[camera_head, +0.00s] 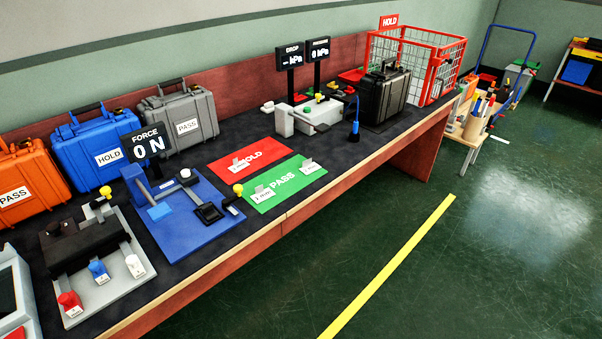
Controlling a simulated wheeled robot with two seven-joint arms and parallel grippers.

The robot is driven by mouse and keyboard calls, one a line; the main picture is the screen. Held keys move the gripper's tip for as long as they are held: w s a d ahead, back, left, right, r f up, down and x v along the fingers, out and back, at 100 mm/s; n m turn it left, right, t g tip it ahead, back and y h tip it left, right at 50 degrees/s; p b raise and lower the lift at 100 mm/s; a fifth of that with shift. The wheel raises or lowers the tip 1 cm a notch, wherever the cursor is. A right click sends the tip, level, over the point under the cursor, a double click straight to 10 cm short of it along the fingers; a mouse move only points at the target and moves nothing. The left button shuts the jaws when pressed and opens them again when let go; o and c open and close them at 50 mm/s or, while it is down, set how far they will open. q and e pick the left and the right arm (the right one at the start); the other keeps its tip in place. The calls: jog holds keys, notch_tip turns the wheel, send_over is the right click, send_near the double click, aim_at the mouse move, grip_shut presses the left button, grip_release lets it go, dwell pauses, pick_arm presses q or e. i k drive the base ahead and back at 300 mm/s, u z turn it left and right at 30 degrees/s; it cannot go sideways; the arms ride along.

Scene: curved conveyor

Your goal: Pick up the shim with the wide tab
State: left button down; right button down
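I cannot tell for certain which thing is the shim with the wide tab. A small grey upright piece with a white label (239,163) stands on the red HOLD mat (262,149). Two similar labelled pieces are on the green PASS mat (287,194): one at its left end (262,193) and one at its right end (309,165). Their labels and tab widths are too small to compare. Neither of my grippers is in view.
A blue fixture (185,235) with a FORCE display (146,144) stands left of the mats. A grey fixture (97,306) has red, blue and white knobs. Cases line the back; a black case (386,95) and red wire crate (440,68) stand right. Floor in front is open.

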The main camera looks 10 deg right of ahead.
aim_at(307, 167)
jog(key=z, duration=0.25)
jog(key=i, duration=0.95)
jog(key=u, duration=0.5)
